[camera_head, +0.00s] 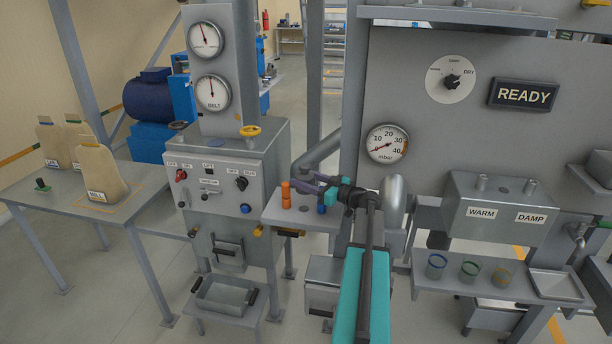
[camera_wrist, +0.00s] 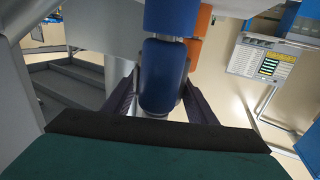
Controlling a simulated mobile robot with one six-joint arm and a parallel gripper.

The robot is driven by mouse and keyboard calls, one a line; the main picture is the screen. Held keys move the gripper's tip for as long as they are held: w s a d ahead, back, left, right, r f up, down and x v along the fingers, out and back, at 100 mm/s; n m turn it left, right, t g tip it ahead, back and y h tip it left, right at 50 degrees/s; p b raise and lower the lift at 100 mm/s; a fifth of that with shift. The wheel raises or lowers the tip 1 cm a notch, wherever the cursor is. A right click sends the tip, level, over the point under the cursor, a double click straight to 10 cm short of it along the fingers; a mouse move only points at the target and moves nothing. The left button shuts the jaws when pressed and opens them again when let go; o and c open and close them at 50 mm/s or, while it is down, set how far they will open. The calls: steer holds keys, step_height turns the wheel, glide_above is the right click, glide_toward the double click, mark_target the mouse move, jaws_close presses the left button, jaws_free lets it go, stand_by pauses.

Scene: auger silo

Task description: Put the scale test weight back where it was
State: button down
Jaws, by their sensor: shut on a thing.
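My gripper (camera_head: 312,186), with dark purple fingers, is shut on a blue weight (camera_wrist: 162,75). In the wrist view the fingers lie on both sides of its narrower end, and its other blue part is at the top edge. In the head view its lower blue part (camera_head: 322,209) shows below the fingers, at the small grey shelf (camera_head: 300,222). I cannot tell whether it touches the shelf. An orange weight (camera_head: 286,195) with a knob stands upright on the shelf to the left; part of it shows behind the blue one in the wrist view (camera_wrist: 200,25).
The control cabinet (camera_head: 228,175) with gauges and knobs is left of the shelf. A grey pipe (camera_head: 320,155) is close behind my gripper. A table (camera_head: 75,205) with sacks is at the left. A tray with several cups (camera_head: 470,270) is at the right.

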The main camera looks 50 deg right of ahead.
steer(key=shift+f+p, duration=0.3)
steer(key=shift+f, duration=0.95)
steer(key=shift+f, duration=0.1)
steer(key=shift+f+p, duration=0.6)
steer(key=shift+f, duration=1.15)
steer(key=c, duration=0.8)
jaws_free()
steer(key=shift+s+f, duration=0.1)
steer(key=shift+f, duration=0.2)
steer(key=shift+o, duration=0.2)
steer(key=s+b, duration=0.1)
steer(key=s, duration=0.3)
steer(key=s+d+b, duration=0.1)
steer(key=s+b, duration=0.1)
steer(key=s, duration=0.2)
steer(key=s+d+b, duration=0.1)
steer(key=s, duration=0.2)
steer(key=shift+s+r, duration=0.1)
steer(key=shift+s, duration=0.3)
